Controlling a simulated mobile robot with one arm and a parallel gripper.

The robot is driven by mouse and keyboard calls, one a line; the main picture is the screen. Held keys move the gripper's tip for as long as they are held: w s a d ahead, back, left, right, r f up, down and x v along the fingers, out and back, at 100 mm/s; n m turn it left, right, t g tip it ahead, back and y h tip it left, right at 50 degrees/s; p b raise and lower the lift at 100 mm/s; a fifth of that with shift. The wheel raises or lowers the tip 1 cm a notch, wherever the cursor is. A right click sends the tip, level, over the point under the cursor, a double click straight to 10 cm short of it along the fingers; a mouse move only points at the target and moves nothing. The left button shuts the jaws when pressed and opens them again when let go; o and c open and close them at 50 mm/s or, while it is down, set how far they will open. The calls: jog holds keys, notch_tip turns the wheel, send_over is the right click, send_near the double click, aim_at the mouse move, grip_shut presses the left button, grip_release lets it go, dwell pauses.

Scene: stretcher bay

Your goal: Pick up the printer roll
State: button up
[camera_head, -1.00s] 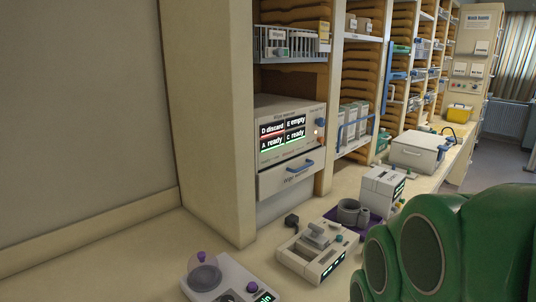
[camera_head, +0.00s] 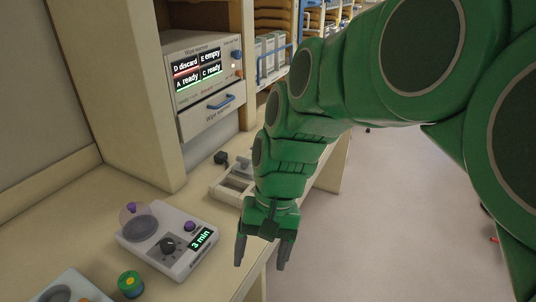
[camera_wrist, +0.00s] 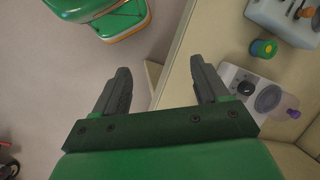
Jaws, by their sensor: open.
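My gripper (camera_head: 262,262) hangs in front of the counter's front edge in the head view, fingers pointing down, open and empty. In the wrist view its two fingers (camera_wrist: 160,68) are spread over the counter edge and floor, with nothing between them. I cannot make out a printer roll for certain. A small green cylinder with a yellow and blue top (camera_head: 130,284) stands on the counter, left of my gripper. It also shows in the wrist view (camera_wrist: 263,48), to the right of the fingers and apart from them. My arm partly hides a pale device (camera_head: 228,188).
A timer device (camera_head: 172,240) reading "3 min" stands between the green cylinder and the wipe warmer (camera_head: 205,80). Another device (camera_head: 68,290) is cut off at the bottom left. Open floor (camera_head: 390,220) lies right of the counter.

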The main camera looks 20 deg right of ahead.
jog(key=w+r+m+y, duration=0.1)
jog(key=w+m+y, duration=0.35)
jog(key=w, duration=1.15)
jog(key=w+d+f+m+t+y, duration=0.25)
jog(key=w+d+m, duration=0.35)
jog(key=w, duration=0.5)
jog(key=w+d+f+m+t, duration=0.2)
jog(key=w+d+f+m, duration=0.2)
jog(key=d, duration=0.4)
jog(key=w+d+f+m+t+y, duration=0.1)
jog(key=w+d+f+m+t, duration=0.3)
jog(key=d, duration=0.5)
jog(key=w+d+f+m+t, duration=0.1)
jog(key=w+d+f+m, duration=0.2)
jog(key=d+f, duration=0.35)
jog(key=shift+w+r+x, duration=0.15)
jog(key=shift+x, duration=0.85)
jog(key=shift+w+r+x, duration=0.15)
jog(key=shift+w+x, duration=0.05)
jog(key=shift+x, duration=0.85)
jog(key=shift+w+r+x, duration=0.15)
jog(key=shift+x, duration=0.85)
jog(key=shift+d, duration=0.1)
jog(key=shift+c, duration=0.4)
jog(key=c, duration=1)
